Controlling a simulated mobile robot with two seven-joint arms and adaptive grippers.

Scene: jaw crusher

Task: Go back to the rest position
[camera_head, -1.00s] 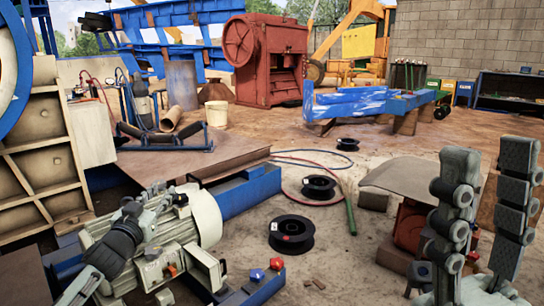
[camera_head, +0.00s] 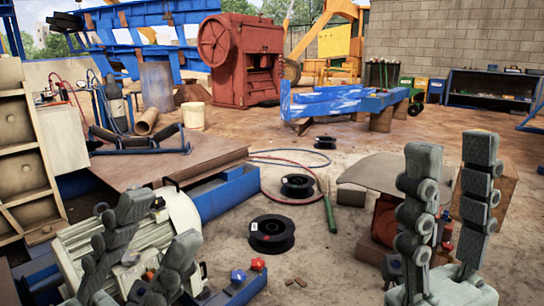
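My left gripper (camera_head: 166,222) is at the lower left of the head view. Its two grey fingers stand apart with nothing between them, in front of a pale ribbed motor (camera_head: 185,215) that it partly hides. My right gripper (camera_head: 452,152) is at the lower right. Neither gripper visibly holds anything. I cannot tell whether the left fingers touch the motor.
Black cable reels (camera_head: 272,234) lie on the sandy floor between my grippers. A blue beam (camera_head: 225,193) runs beside the motor, near red and blue knobs (camera_head: 238,276). A red jaw crusher (camera_head: 243,62) and a blue steel frame (camera_head: 340,103) stand farther back.

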